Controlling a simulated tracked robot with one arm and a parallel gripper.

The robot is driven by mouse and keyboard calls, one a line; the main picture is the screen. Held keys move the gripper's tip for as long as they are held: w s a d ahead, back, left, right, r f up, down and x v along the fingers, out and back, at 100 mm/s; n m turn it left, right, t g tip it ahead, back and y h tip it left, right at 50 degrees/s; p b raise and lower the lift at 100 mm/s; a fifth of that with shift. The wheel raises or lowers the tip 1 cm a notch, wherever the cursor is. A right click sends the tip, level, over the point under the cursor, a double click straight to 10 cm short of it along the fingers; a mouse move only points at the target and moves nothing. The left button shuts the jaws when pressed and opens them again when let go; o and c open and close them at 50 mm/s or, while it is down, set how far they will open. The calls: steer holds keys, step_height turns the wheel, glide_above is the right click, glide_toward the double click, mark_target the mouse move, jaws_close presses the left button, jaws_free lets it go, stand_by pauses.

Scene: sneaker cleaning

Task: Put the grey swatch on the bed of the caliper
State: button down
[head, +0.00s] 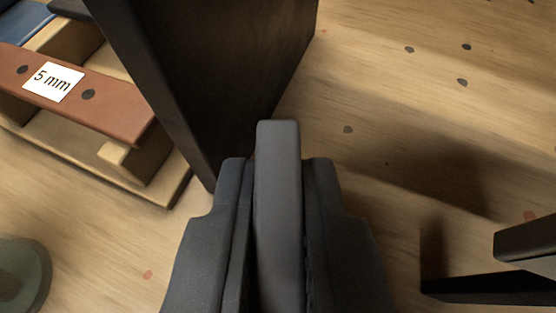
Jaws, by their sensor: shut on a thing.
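My gripper (276,170) is at the bottom centre, its two dark fingers shut on the grey swatch (278,150). The swatch is a narrow grey bar seen nearly edge-on, sticking out a little past the fingertips.
A tall dark slab (215,70) stands just beyond the fingertips. At the left, a reddish-brown bar (120,110) labelled "5 mm" lies on a wooden rack (90,165). A dark green round object (22,275) is at the lower left. The wooden surface (400,100) at right is mostly clear.

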mark_target(267, 232)
steer(key=shift+w+a, duration=0.2)
steer(key=shift+w, duration=0.4)
step_height(267, 232, down, 4)
steer(key=shift+r+b, duration=0.1)
steer(key=shift+b, duration=1)
steer(key=shift+r, duration=0.1)
steer(key=shift+a, duration=0.1)
steer(key=c, duration=1.8)
jaws_free()
steer(key=shift+o, duration=0.2)
